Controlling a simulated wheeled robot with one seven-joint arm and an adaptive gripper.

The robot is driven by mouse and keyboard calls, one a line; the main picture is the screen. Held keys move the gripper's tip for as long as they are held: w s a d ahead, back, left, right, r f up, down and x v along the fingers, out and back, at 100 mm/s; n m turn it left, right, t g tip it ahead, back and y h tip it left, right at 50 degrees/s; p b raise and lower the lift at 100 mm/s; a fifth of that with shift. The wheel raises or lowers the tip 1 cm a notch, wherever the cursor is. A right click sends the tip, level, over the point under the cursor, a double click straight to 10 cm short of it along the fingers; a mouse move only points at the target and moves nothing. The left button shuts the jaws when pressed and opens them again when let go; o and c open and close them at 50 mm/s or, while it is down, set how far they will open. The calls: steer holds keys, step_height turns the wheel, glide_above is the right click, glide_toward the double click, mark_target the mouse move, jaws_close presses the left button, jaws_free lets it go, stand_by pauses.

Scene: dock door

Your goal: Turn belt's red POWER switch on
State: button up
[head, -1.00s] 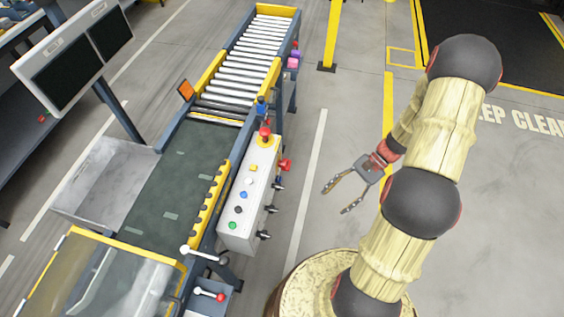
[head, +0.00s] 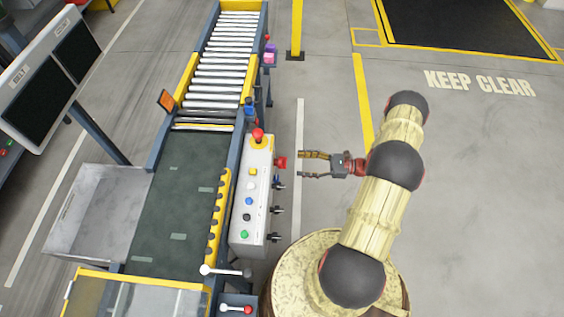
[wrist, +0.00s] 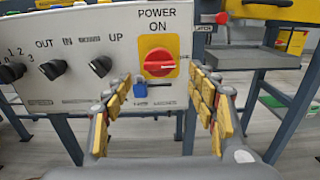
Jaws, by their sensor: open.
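The red POWER switch (wrist: 159,64) is a round knob on a yellow plate, on the front of a pale control box (wrist: 70,60). "POWER" and "ON" are printed above it. Its grip bar lies about level. A small blue piece (wrist: 140,89) sits just below the plate. In the head view the switch (head: 281,163) sticks out from the box's right side. My gripper (head: 300,165) is open and empty, a short gap to the right of the switch and pointing at it. In the wrist view the switch shows between the fingers of my gripper (wrist: 161,77), beyond their tips.
Black selector knobs (wrist: 100,66) sit left of the switch. A red mushroom button (head: 258,134) and coloured buttons top the box. The belt (head: 175,200) and rollers (head: 224,60) lie to its left. A grey tray (wrist: 243,58) is at right. Floor on the right is clear.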

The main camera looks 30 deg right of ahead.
mark_target(285, 162)
steer(key=b+x, duration=0.1)
steer(key=x, duration=0.6)
steer(key=shift+w+a, duration=0.15)
steer(key=shift+a, duration=0.1)
steer(key=shift+c, duration=0.3)
steer(key=c, duration=1.1)
steer(key=shift+c, duration=0.2)
